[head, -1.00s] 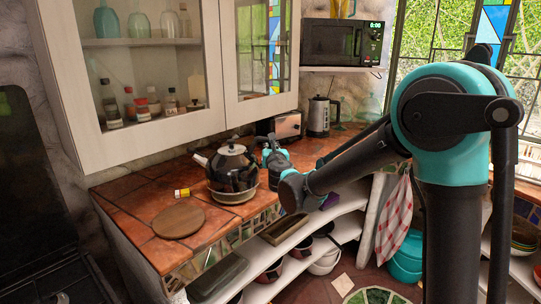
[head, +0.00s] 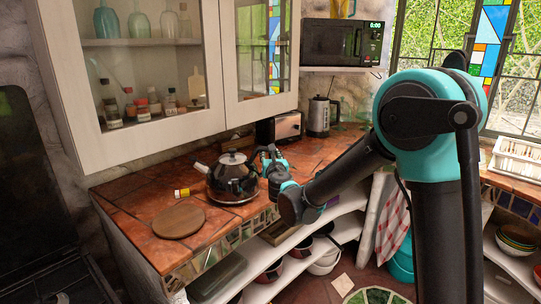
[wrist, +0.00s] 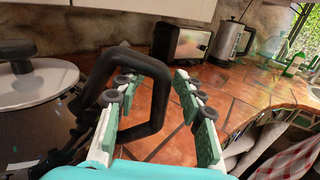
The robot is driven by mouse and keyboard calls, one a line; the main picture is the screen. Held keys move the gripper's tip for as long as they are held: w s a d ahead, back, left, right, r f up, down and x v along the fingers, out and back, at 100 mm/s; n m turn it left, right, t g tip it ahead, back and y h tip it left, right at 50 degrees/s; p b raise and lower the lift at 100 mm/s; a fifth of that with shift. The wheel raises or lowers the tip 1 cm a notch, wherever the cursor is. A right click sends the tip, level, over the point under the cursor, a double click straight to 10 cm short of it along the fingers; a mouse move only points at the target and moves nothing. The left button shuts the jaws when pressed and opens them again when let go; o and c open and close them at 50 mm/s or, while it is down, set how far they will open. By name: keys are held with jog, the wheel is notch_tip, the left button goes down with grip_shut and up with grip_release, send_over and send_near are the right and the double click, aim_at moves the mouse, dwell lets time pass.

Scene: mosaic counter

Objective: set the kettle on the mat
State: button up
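The dark, shiny kettle (head: 230,180) stands upright on the counter, its spout pointing left. A thin rim of the round mat (head: 233,204) shows beneath it; most of the mat is hidden by the kettle. My gripper (head: 267,152) is just right of the kettle. In the wrist view the two fingers (wrist: 155,108) are spread apart, with the kettle's black loop handle (wrist: 160,95) between them. A gap shows between the handle and the right finger. The kettle's pale, shiny lid (wrist: 35,85) is at the left.
A round wooden board (head: 178,221) and a small yellow-and-red item (head: 182,193) lie left of the kettle. A toaster (head: 279,127) and a steel electric kettle (head: 319,117) stand at the back. Wall cabinets overhang the counter. Tiles between the gripper and toaster are clear.

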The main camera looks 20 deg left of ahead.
jog(key=v, duration=1.2)
jog(key=d+f+m+g+h, duration=0.2)
jog(key=d+f+m+h, duration=0.15)
jog(key=d+m, duration=0.55)
jog(key=d+f+m+g+h, duration=0.1)
jog(key=d+f+m+h, duration=0.4)
jog(key=d, duration=0.8)
jog(key=d+f+m+g+h, duration=0.1)
jog(key=d+f+m+g, duration=0.1)
jog(key=d+m, duration=0.75)
jog(key=s+d+f+m+g, duration=0.2)
jog(key=s+d+f+m, duration=0.1)
jog(key=s+f+m, duration=0.1)
jog(key=s+d+f+m+g+y, duration=0.1)
jog(key=s+d+f+m+g, duration=0.1)
jog(key=s+d+f+m, duration=0.2)
jog(key=s+d+f+m+g+y, duration=0.1)
jog(key=s+d+f+m+g, duration=0.2)
jog(key=s+m, duration=0.5)
jog(key=s+f, duration=0.1)
jog(key=s, duration=0.2)
jog(key=shift+d+f+m, duration=0.25)
jog(key=shift+d+m, duration=0.1)
jog(key=shift+s, duration=0.15)
